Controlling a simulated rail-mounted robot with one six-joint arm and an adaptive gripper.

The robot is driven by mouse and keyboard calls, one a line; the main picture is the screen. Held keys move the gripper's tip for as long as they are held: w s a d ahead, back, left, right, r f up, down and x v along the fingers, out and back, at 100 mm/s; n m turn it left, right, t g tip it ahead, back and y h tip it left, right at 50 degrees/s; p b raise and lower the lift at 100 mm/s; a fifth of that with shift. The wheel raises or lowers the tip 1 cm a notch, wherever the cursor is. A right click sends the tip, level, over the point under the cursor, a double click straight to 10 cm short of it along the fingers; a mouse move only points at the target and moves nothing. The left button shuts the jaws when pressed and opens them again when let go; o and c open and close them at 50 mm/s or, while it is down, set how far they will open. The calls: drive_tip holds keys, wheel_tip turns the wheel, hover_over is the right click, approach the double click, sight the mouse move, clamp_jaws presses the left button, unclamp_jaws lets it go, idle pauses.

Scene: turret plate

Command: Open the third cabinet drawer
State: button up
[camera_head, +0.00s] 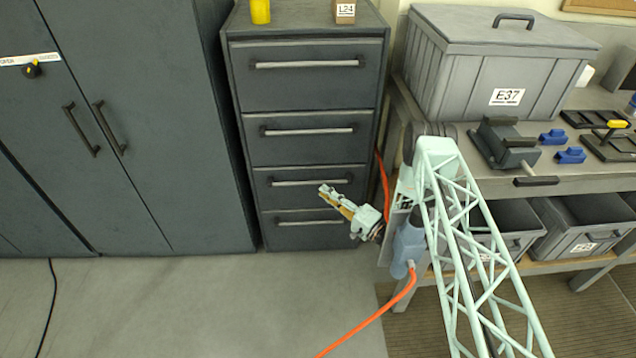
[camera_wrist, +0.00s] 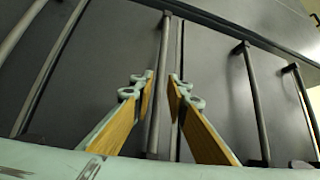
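The grey cabinet (camera_head: 382,60) has a stack of drawers with pale bar handles. The third drawer (camera_head: 268,195) from the top is closed, and its bar handle (camera_head: 300,183) runs across its front. My gripper (camera_head: 325,191) is in front of that drawer, just below the right part of the handle. In the wrist view, the two fingers with orange pads (camera_wrist: 161,82) are apart. A handle bar (camera_wrist: 161,60) shows in the gap between them, with no clear contact. I cannot tell how deep the bar sits between the fingers.
A yellow object (camera_head: 260,11) and a box labelled L24 (camera_head: 345,11) stand on the cabinet. A tall grey locker (camera_head: 140,110) is at left. The workbench (camera_head: 470,180) at right holds a large grey bin (camera_head: 460,70). The floor (camera_head: 230,300) in front is mostly clear.

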sight(313, 183)
drive_tip(key=shift+w+a, duration=0.1)
drive_tip(key=shift+a, duration=0.05)
idle(0.3)
drive_tip(key=shift+b+x, duration=0.7)
drive_tip(key=shift+x, duration=2.9)
drive_tip(key=shift+c, duration=0.7)
clamp_jaws()
